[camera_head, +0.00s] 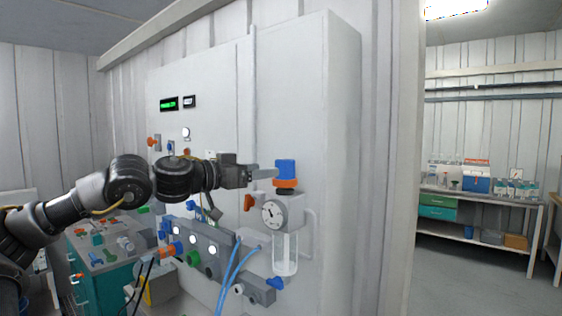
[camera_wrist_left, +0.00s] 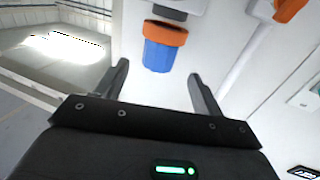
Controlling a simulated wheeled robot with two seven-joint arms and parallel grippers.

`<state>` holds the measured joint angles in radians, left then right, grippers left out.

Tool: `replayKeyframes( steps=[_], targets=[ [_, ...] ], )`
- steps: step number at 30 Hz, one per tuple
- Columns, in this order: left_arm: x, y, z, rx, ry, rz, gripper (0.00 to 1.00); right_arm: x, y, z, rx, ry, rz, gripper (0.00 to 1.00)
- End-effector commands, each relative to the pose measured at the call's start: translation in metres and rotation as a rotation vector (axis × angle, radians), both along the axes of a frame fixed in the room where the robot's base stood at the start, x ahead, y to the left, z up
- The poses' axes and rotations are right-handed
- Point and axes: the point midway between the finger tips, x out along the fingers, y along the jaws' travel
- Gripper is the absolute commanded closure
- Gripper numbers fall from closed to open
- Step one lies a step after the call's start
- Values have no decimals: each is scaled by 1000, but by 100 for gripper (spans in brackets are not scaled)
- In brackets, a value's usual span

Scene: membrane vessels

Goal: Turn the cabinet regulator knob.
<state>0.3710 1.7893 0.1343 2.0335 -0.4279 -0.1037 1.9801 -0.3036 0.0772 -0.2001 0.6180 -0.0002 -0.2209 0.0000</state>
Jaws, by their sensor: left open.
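The regulator knob (camera_head: 286,169) is a blue cap above an orange ring, on top of a regulator with a round gauge (camera_head: 273,214) and a clear bowl (camera_head: 285,254), on the white cabinet (camera_head: 341,130). In the left wrist view the blue knob (camera_wrist_left: 159,55) hangs upside down at the top centre, ahead of the fingers and between their lines. My left gripper (camera_head: 268,173) is open just left of the knob in the head view; it also shows in the left wrist view (camera_wrist_left: 160,80). I see no contact with the knob. My right gripper is not in view.
Below, a grey valve block (camera_head: 200,243) carries blue hoses (camera_head: 232,262). A teal-fronted bench (camera_head: 95,262) with small parts stands at left. A bench with boxes (camera_head: 476,180) stands in the room at right.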

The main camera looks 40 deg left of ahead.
Motion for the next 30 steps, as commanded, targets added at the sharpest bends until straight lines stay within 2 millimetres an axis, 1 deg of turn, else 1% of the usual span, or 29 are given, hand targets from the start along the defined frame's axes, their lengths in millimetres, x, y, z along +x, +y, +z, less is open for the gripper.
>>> replayKeyframes(
  steps=[1,4,12,18,24,30],
  targets=[
    [6,-1,1,3,7,1,31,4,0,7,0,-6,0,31],
    [16,-3,1,1,5,1,31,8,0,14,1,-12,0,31],
    [43,-10,0,2,3,2,31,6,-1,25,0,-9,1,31],
    [58,-13,0,1,1,2,31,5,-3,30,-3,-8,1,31],
    [65,-16,0,-1,-3,1,31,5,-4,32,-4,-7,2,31],
    [66,-16,0,-1,-4,1,31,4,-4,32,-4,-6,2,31]
  ],
)
